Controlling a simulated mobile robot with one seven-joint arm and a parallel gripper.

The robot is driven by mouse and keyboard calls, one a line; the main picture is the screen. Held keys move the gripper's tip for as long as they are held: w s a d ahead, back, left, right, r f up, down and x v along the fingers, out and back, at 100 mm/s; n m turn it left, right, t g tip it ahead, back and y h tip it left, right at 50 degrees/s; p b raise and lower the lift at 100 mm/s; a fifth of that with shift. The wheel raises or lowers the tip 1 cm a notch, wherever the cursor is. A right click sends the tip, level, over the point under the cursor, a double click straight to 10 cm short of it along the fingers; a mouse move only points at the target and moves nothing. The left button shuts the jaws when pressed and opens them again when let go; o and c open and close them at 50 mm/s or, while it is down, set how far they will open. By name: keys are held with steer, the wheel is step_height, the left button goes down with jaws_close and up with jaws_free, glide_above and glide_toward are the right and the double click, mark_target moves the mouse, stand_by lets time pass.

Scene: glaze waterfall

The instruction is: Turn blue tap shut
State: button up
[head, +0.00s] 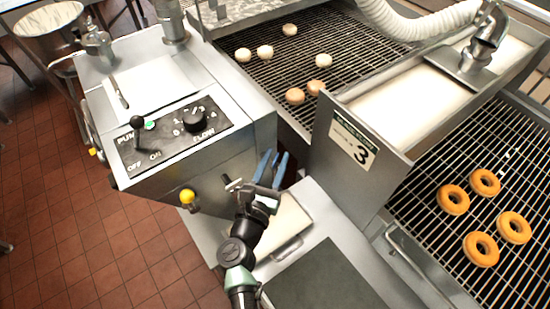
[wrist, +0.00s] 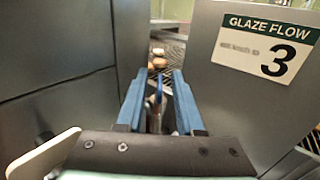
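My gripper (head: 270,158) has two blue fingers and reaches into the gap between the grey control box and the steel panel marked 3. In the wrist view my gripper (wrist: 157,76) is open, its fingers apart on the left and right. A thin blue piece, which looks like the handle of the blue tap (wrist: 158,90), stands between the fingers with space on both sides. A metal part shows below it. In the head view the tap is hard to tell from the blue fingers. Whether the fingers touch it cannot be told.
The control box has a pump lever (head: 138,124) and a flow knob (head: 194,119) on top, and a yellow-knobbed fitting (head: 187,197) on its front. The panel's sign (head: 352,143) reads "Glaze flow 3". Doughnuts (head: 453,199) lie on the wire racks. The gap around my gripper is narrow.

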steer(key=shift+c, duration=0.2)
jaws_close()
steer(key=shift+m+h, duration=0.3)
steer(key=shift+h, duration=0.2)
steer(key=shift+m+g+h, duration=0.4)
steer(key=shift+m+h, duration=0.1)
steer(key=shift+h, duration=0.2)
steer(key=shift+o, duration=0.2)
jaws_free()
